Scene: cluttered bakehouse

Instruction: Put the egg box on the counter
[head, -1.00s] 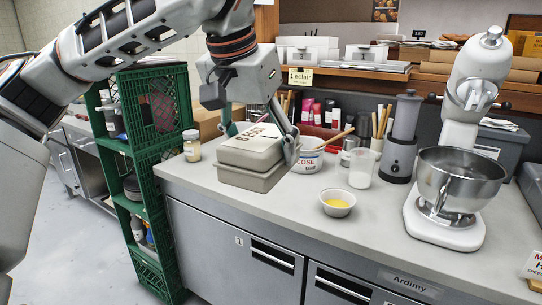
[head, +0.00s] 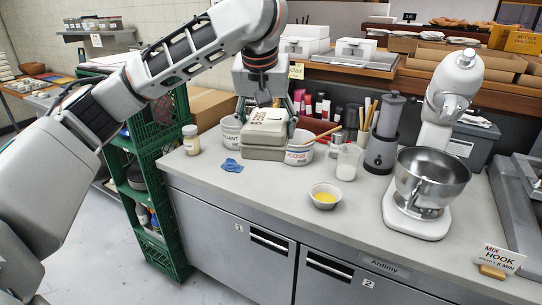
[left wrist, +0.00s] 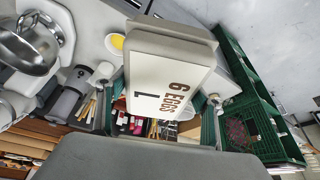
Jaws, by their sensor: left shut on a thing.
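The egg box (head: 267,126), a pale grey-beige carton with dark lettering on its lid, is in my left gripper (head: 267,118). The fingers close on its two sides, and it is level. It covers parts of the white tubs behind it. I cannot tell whether its underside touches the counter (head: 262,187). In the left wrist view the egg box (left wrist: 170,62) shows its "6 EGGS" lid between the fingers. My right gripper is not in view.
A blue cloth (head: 232,166) lies just front-left of the box. A glass jar (head: 191,140) stands left; a tub (head: 300,152), measuring jug (head: 345,162), yellow-filled bowl (head: 325,196) and stand mixer (head: 418,216) stand right.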

